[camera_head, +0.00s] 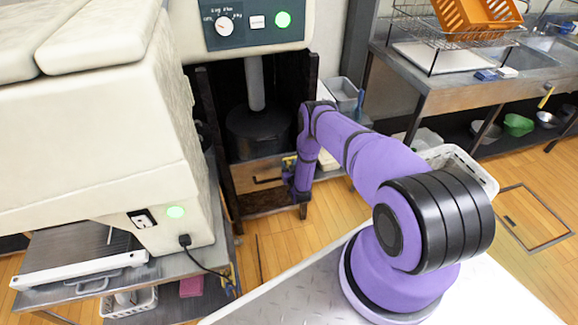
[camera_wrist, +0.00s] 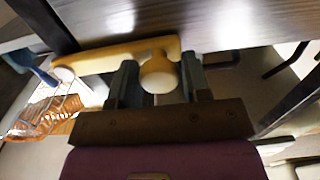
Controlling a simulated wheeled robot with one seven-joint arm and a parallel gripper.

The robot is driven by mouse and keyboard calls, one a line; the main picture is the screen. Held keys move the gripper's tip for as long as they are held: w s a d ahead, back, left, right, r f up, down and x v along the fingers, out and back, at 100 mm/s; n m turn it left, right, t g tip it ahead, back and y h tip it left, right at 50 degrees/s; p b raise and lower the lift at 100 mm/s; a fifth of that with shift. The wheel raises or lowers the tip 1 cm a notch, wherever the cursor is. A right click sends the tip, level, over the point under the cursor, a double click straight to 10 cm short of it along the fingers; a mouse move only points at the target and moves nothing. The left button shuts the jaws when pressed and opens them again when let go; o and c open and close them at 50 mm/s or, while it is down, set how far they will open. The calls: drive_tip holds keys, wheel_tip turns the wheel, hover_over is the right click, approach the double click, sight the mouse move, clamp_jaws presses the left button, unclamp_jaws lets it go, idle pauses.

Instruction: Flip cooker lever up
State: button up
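The cooker lever (camera_wrist: 120,57) is a yellow bar with a rounded yellow and pale knob (camera_wrist: 159,74) at its end. In the wrist view it crosses the upper middle, under a dark panel. My gripper (camera_wrist: 160,85) has its two fingers apart, one on each side of the knob. I cannot tell whether they press on it. In the head view my gripper (camera_head: 288,178) is small and partly hidden by my arm, at the right front of the dark cooker stand (camera_head: 228,150). A bit of yellow shows beside it.
A control box (camera_head: 257,22) with a dial and a green light is above the stand. A large cream machine (camera_head: 95,140) stands to the left. A steel sink counter (camera_head: 440,80) with an orange crate (camera_head: 470,12) is to the right. Wooden floor is open in front.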

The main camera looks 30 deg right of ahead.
clamp_jaws()
drive_tip(key=shift+r, duration=0.1)
drive_tip(key=shift+s+d+r+m, duration=0.1)
drive_tip(key=shift+d+r+m, duration=0.05)
drive_tip(key=shift+r+m, duration=0.6)
drive_tip(key=shift+d+r+m, duration=0.15)
drive_tip(key=shift+r+m, duration=0.45)
drive_tip(key=shift+m, duration=0.15)
drive_tip(key=s+d+r+m, duration=0.3)
drive_tip(key=d+r+m, duration=0.4)
drive_tip(key=m, duration=0.8)
drive_tip(key=shift+d+r, duration=0.35)
drive_tip(key=shift+d, duration=1.55)
drive_tip(key=shift+s, duration=0.1)
drive_tip(key=shift+o, duration=1.8)
unclamp_jaws()
